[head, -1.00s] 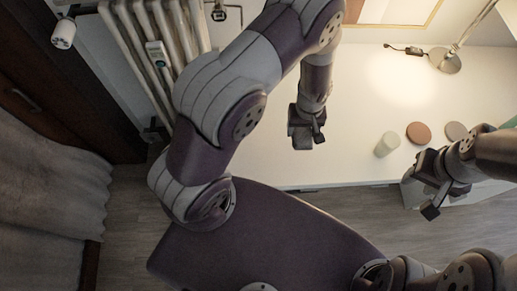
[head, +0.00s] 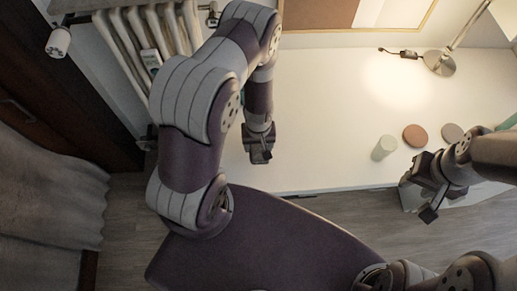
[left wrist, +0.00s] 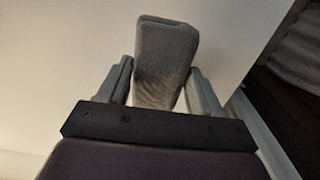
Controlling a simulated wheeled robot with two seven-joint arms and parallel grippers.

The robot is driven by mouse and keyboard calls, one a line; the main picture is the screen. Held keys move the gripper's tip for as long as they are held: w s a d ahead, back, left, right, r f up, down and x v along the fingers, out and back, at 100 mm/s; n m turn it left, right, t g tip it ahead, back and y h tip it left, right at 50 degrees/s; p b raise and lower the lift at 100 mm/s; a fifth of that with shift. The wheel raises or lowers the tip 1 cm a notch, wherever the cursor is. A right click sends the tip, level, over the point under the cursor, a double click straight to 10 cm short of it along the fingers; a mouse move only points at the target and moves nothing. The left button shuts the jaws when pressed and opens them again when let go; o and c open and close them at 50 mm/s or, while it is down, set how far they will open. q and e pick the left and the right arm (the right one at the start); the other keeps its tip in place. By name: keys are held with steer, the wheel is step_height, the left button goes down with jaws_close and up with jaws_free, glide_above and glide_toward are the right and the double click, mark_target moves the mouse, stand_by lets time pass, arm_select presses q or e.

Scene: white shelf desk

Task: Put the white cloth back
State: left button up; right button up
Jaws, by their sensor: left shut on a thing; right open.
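My left gripper (head: 260,158) is over the white desk near its front edge, left of the middle. In the head view the cloth is hidden by the gripper or too small to make out. My right gripper (head: 427,200) is open and empty at the desk's front right, by the edge.
A pale cylinder (head: 384,148), a brown disc (head: 415,135) and a grey disc (head: 453,133) sit on the desk (head: 330,110) at the right. A lamp (head: 440,62) stands at the back right. A radiator (head: 150,40) is left of the desk. The desk's middle is clear.

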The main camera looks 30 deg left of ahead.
arm_select(q)
step_height(320, 180, down, 3)
steer(key=shift+f, duration=0.35)
steer(key=o, duration=0.9)
steer(key=shift+o, duration=0.2)
steer(key=shift+r, duration=0.35)
step_height(320, 180, up, 12)
steer(key=shift+f+p, duration=0.1)
steer(key=shift+p, duration=0.55)
step_height(320, 180, up, 11)
steer(key=d+m, duration=0.1)
steer(key=m, duration=0.3)
step_height(320, 180, up, 8)
steer(key=f+m+t, duration=0.1)
steer(key=m, duration=0.2)
glide_above(258, 146)
steer(key=s+d, duration=0.3)
steer(key=s, duration=0.1)
steer(key=shift+a+r, duration=0.2)
steer(key=shift+r, duration=0.05)
